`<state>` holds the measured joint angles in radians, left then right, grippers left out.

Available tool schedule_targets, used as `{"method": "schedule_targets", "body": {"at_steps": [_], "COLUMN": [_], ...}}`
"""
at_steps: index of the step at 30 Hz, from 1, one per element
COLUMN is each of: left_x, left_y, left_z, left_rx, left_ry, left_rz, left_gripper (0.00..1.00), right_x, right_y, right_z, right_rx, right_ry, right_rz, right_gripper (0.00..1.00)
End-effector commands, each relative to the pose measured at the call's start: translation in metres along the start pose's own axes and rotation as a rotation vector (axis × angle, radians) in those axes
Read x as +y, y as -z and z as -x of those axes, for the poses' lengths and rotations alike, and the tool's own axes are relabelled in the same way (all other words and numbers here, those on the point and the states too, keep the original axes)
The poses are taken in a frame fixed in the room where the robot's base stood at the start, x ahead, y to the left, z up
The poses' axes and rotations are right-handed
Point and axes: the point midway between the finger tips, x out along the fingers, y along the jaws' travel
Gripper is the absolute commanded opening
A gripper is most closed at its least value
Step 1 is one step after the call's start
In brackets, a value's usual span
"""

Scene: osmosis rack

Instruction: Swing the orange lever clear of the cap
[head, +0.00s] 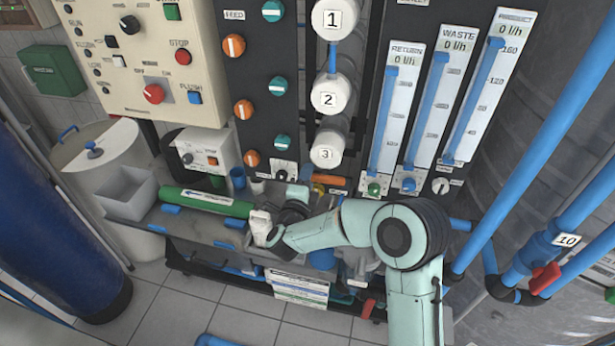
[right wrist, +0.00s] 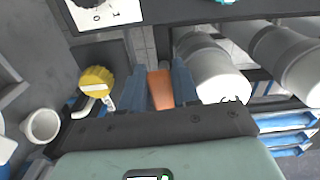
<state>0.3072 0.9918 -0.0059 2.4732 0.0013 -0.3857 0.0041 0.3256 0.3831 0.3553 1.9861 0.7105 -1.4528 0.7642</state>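In the right wrist view the orange lever (right wrist: 160,90) stands upright between the two blue-grey fingers of my right gripper (right wrist: 160,82). The fingers lie close along both its sides; whether they press on it cannot be told. Just right of the right finger is a round white cap (right wrist: 222,88) on the end of a grey cylinder, close to the lever. In the head view my right gripper (head: 298,192) is at the back of the bench, under the dark panel, with its fingers largely hidden. My left gripper is not in view.
A yellow knob (right wrist: 97,80) and a white cup (right wrist: 41,125) are left of the fingers. The dark panel with a switch (right wrist: 92,12) overhangs them. A green cylinder (head: 206,202) and a grey bin (head: 125,192) lie left on the bench. Blue pipes (head: 545,140) stand at right.

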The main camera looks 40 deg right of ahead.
Motion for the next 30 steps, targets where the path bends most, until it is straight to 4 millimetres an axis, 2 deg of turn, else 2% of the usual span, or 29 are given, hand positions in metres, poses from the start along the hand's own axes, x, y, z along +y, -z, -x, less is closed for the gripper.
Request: {"method": "schedule_targets", "body": {"at_steps": [8, 12, 26, 27, 28, 30], "left_x": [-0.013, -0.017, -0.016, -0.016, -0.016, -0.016], "left_y": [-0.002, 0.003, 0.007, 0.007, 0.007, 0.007], "left_z": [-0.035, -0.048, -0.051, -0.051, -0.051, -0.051], "left_rx": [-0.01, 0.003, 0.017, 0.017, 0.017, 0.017], "left_ry": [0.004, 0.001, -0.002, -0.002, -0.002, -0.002], "left_rz": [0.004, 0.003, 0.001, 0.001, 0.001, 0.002], "left_gripper": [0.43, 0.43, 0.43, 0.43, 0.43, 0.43], "right_x": [-0.001, -0.005, -0.011, -0.011, -0.011, -0.011], "right_y": [0.0, 0.001, 0.001, 0.001, 0.001, 0.001], "right_z": [0.001, 0.0, 0.0, 0.0, 0.0, 0.0], "right_rx": [-0.001, 0.0, -0.001, -0.001, -0.001, -0.001], "right_ry": [0.004, 0.003, -0.001, -0.001, -0.001, 0.0], "right_rz": [-0.124, -0.203, -0.256, -0.256, -0.256, -0.256], "right_gripper": [0.0, 0.0, 0.0, 0.4, 0.5, 0.51]}}
